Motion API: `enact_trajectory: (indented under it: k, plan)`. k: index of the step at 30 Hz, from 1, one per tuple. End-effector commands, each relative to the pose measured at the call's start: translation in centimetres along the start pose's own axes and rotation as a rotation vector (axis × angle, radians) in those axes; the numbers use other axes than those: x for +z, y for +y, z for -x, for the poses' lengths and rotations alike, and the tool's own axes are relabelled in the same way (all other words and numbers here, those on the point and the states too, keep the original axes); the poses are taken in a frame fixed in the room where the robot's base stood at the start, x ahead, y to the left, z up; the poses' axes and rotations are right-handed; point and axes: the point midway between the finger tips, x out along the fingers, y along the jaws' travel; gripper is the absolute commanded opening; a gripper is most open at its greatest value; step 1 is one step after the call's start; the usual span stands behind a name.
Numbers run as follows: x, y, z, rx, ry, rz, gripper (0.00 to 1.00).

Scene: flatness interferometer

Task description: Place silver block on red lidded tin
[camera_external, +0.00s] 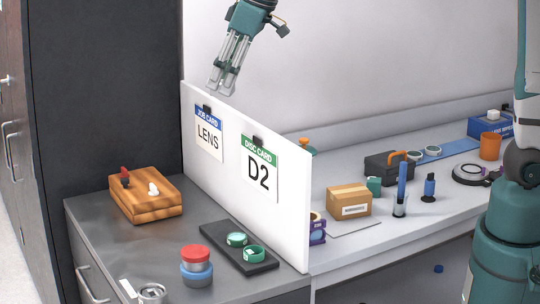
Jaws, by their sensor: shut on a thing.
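My gripper (219,88) hangs at the upper middle, above the white divider panel and well above the grey counter. It is shut on a small pale silvery thing at its fingertips, which looks like the silver block; the fingers hide most of it. The red lidded tin (195,259) is at the front of the left counter, resting on a blue round piece (196,275). My gripper is apart from the tin, far above and beyond it.
The white divider (230,215) with two cards stands right of the left counter. A cardboard box (349,205) and other items crowd the right bench.

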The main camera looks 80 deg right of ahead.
Motion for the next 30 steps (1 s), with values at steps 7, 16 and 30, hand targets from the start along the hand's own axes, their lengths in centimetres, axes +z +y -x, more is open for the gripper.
enact_trajectory:
  k: [7,16,30]
  plan:
    - [-0.9,-6.8,-0.3,-0.035,0.000,0.084,0.15]
    - [-1.1,-14.8,-0.4,-0.075,0.000,0.182,0.15]
    - [-0.2,-25.0,-0.2,-0.126,0.000,0.305,0.15]
